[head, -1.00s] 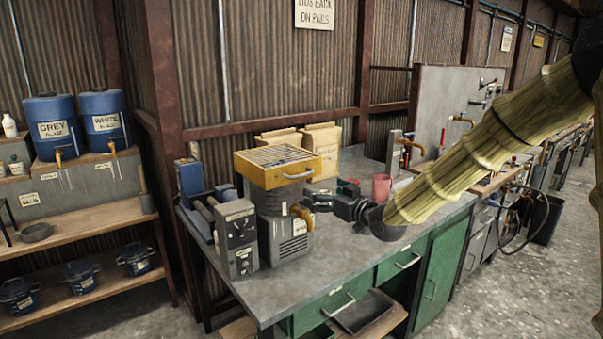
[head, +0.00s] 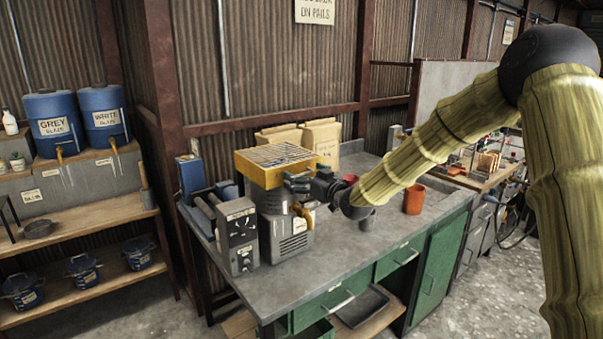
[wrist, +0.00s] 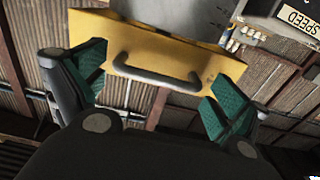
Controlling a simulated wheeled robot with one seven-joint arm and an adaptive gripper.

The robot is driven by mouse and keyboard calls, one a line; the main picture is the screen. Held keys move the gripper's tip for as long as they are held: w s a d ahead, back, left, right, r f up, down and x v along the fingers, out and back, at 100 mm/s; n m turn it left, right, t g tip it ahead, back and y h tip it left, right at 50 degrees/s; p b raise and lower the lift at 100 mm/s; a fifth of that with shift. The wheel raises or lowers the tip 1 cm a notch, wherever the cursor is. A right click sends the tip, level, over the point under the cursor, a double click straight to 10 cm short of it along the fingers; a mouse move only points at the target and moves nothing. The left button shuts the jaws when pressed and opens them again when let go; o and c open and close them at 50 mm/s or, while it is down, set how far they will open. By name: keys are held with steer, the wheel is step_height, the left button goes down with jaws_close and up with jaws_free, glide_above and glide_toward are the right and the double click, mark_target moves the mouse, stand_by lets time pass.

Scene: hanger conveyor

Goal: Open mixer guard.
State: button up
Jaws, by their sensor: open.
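The mixer (head: 292,238) stands on the grey bench, a grey machine with a yellow guard (head: 262,175) on top. The guard has a metal grille and lies flat. In the wrist view the guard (wrist: 205,62) shows its yellow front with a grey bar handle (wrist: 155,76). My gripper (head: 297,186) is in front of the guard and covers the handle in the head view. In the wrist view my gripper (wrist: 152,82) is open, with one green-padded finger on each side of the handle. I cannot tell whether the fingers touch the guard.
A control box (head: 237,235) stands in front of the mixer at left. Paper sacks (head: 320,138) are behind it. An orange cup (head: 414,199) and a grey cup (head: 368,220) stand to the right. The bench front (head: 300,290) is clear.

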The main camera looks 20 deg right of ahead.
steer(key=shift+w+a, duration=0.15)
steer(key=shift+w, duration=0.2)
